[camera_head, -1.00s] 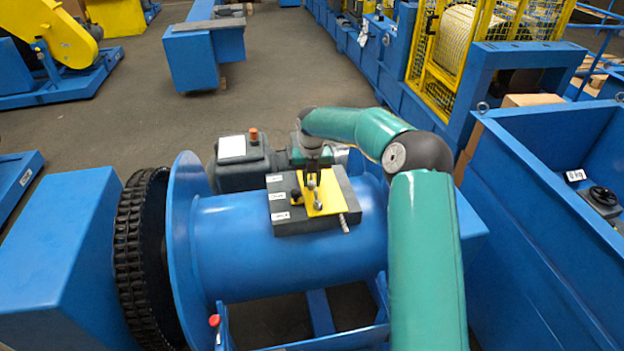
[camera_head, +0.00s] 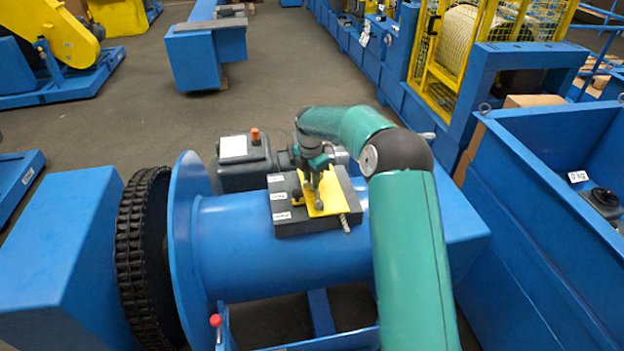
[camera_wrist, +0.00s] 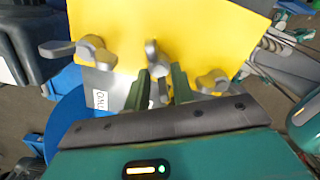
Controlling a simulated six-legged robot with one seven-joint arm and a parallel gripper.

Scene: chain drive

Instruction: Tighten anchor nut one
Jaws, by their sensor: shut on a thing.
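A yellow plate (camera_head: 328,200) lies on a dark block (camera_head: 352,210) on top of the blue drum (camera_head: 235,228). In the wrist view the yellow plate (camera_wrist: 200,30) carries grey wing nuts: a left one (camera_wrist: 85,48), a middle one (camera_wrist: 153,62) and a right one (camera_wrist: 213,82). My gripper (camera_wrist: 159,82) is over the plate, pointing down in the head view (camera_head: 314,184). Its two fingers are shut on the middle wing nut, whose lower part they hide. A white label (camera_wrist: 100,101), which seems to read ONE, shows left of the fingers.
Several white labels line the block's left edge. A grey motor-like unit (camera_head: 243,165) stands behind the drum. A black chain (camera_head: 140,255) runs round the wheel at left. A blue bin (camera_head: 530,190) stands close at right.

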